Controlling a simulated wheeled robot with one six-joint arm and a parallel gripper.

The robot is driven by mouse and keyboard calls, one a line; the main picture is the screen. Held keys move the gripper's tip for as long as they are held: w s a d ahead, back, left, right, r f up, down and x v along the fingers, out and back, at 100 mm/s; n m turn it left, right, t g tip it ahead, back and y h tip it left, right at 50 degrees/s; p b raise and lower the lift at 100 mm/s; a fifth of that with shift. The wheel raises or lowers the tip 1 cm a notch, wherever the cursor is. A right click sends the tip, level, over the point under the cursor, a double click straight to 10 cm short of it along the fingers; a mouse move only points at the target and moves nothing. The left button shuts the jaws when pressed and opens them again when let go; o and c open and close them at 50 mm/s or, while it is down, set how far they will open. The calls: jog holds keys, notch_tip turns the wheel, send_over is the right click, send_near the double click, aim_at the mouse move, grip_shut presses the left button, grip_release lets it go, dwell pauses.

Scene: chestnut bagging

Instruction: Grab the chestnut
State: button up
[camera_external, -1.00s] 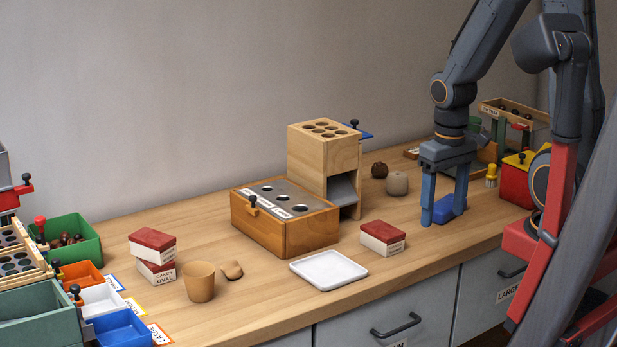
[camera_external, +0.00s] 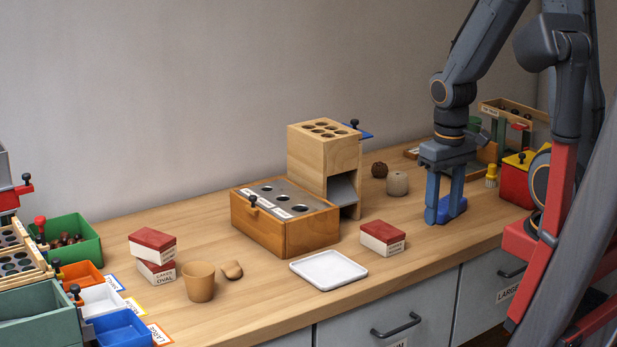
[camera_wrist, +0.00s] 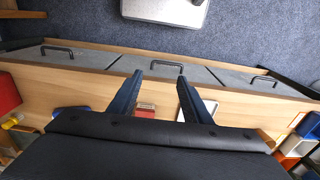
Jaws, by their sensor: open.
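Several dark brown chestnuts (camera_external: 68,239) lie in the green bin (camera_external: 88,247) at the far left. A dark brown round piece (camera_external: 380,169) sits near the wall on the right, but I cannot tell whether it is a chestnut. My gripper (camera_external: 440,220) is low over the table's right part, open, fingers pointing down, with nothing seen between them. It is beside a blue block-like object (camera_external: 456,208) and partly covers it; I cannot tell whether they touch. In the wrist view my open gripper (camera_wrist: 160,77) points toward the drawers, with no chestnut to be made out.
A tan cup (camera_external: 200,283) stands farther left. The table's front strip is partly clear.

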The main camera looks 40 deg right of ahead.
notch_tip(320, 180, up, 11)
jog(key=w+d+r+m+t+y+b, duration=0.1)
jog(key=w+d+m+b, duration=0.25)
jog(key=w+m, duration=0.65)
jog(key=w+d+r+m+b, duration=0.1)
jog(key=w+d+m+b, duration=0.25)
jog(key=w, duration=1.35)
jog(key=w+d+m+t+y+b, duration=0.1)
jog(key=w+d+m+b, duration=0.25)
jog(key=w+m, duration=0.65)
jog(key=w+d+f+m+t+b, duration=0.1)
jog(key=w+d+m+b, duration=0.2)
jog(key=w, duration=0.4)
jog(key=w+d+f+m+t+b, duration=0.1)
jog(key=w+d+m, duration=0.2)
jog(key=w+d, duration=0.4)
jog(key=shift+y, duration=0.3)
jog(key=f, duration=0.7)
jog(key=a+f, duration=0.1)
jog(key=f, duration=0.6)
jog(key=w+a+f, duration=0.1)
jog(key=f, duration=0.6)
jog(key=shift+p, duration=0.35)
jog(key=x, duration=0.5)
jog(key=shift+w+a+f, duration=0.1)
jog(key=shift+a+f, duration=0.05)
jog(key=shift+f, duration=0.15)
grip_shut()
